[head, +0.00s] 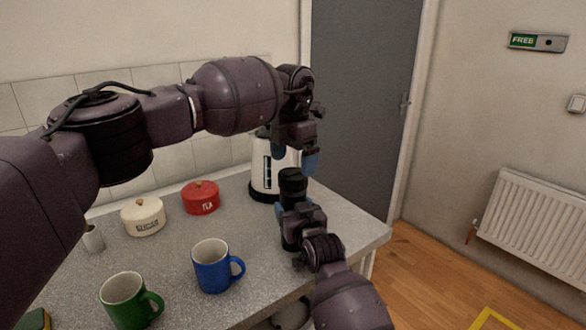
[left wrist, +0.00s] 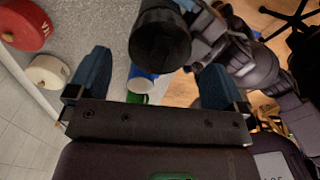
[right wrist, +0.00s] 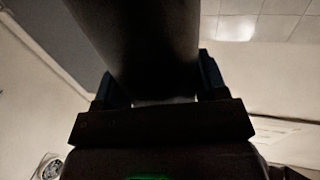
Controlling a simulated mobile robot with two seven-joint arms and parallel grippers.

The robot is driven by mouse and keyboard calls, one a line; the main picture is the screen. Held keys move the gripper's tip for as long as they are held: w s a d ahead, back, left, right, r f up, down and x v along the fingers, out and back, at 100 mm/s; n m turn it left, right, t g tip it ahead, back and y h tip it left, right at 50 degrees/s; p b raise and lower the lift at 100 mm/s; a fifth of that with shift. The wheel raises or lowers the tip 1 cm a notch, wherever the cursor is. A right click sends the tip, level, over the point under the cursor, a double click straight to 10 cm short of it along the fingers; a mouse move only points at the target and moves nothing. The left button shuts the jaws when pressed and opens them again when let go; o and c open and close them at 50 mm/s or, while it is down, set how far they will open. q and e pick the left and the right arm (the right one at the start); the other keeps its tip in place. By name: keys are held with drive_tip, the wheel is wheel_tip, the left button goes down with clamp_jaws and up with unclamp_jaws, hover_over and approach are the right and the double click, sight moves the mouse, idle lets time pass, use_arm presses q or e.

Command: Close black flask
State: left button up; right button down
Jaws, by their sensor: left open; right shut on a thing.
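The black flask (head: 292,184) is held upright above the counter, at its right part. My right gripper (head: 294,207) is shut on the flask body. In the right wrist view the flask (right wrist: 148,45) fills the space between the fingers (right wrist: 158,85). My left gripper (head: 296,158) is open and empty, just above the flask top. In the left wrist view the flask's dark round top (left wrist: 162,42) lies ahead of and between the spread blue fingers (left wrist: 152,68). The top is too dark to tell whether a lid sits loose or tight.
A white kettle-like appliance (head: 264,178) stands just behind the flask. A red tin (head: 201,198), a cream tin (head: 143,216), a blue mug (head: 211,266) and a green mug (head: 126,302) stand on the grey counter (head: 175,250). The counter's right edge is near.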

sight(293, 173)
use_arm(q)
drive_tip(key=shift+c, duration=0.4)
drive_tip(key=shift+r+n, duration=1.75)
drive_tip(key=shift+n, duration=0.15)
drive_tip(key=shift+f, duration=0.1)
drive_tip(key=shift+f, duration=3.95)
drive_tip(key=c, duration=0.9)
drive_tip(key=o, duration=1)
drive_tip(key=shift+o, duration=0.2)
